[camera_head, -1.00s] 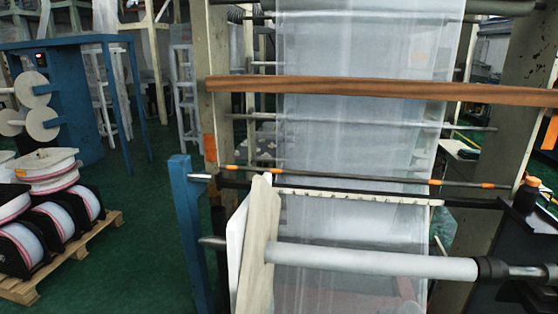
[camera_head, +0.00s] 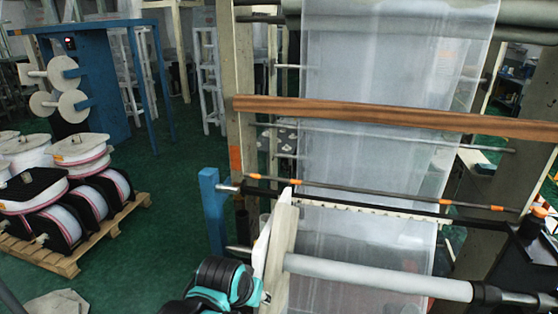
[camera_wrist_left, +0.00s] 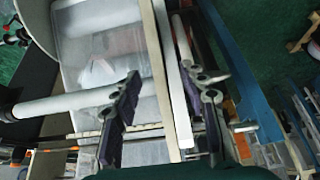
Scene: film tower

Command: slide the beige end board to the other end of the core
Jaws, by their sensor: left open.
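The beige end board (camera_head: 281,262) stands upright at the left end of the white core (camera_head: 375,278) in the head view. A white board (camera_head: 262,243) stands against its left side. In the left wrist view the beige board (camera_wrist_left: 160,55) and the white board (camera_wrist_left: 173,95) run between the two dark fingers of my left gripper (camera_wrist_left: 162,80). The fingers are open, one on each side of the boards; I cannot tell whether they touch them. In the head view my left gripper (camera_head: 265,297) is mostly hidden behind its wrist, at the board's left. My right gripper is not in view.
A blue post (camera_head: 213,212) stands left of the boards. A dark bar with orange marks (camera_head: 370,193) and a wooden beam (camera_head: 400,115) cross above the core. Translucent film (camera_head: 365,240) hangs behind it. A pallet (camera_head: 75,258) of reels stands at the left.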

